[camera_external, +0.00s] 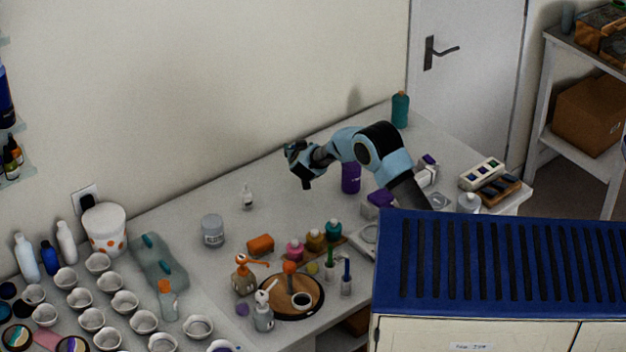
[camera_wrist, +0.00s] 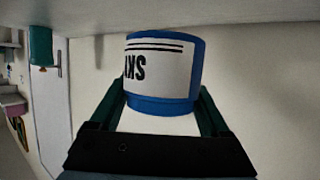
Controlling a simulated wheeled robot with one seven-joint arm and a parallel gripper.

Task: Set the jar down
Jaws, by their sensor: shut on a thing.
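In the outside view my gripper (camera_external: 299,166) is over the back of the table near the wall. The jar cannot be made out there, and its gap to the table is unclear.
A small white bottle (camera_external: 247,197) and a grey jar (camera_external: 213,231) stand left of my gripper. A purple container (camera_external: 351,177) stands to its right. A round wooden board (camera_external: 315,296) with items is in front. Bare table (camera_external: 290,212) lies below my gripper.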

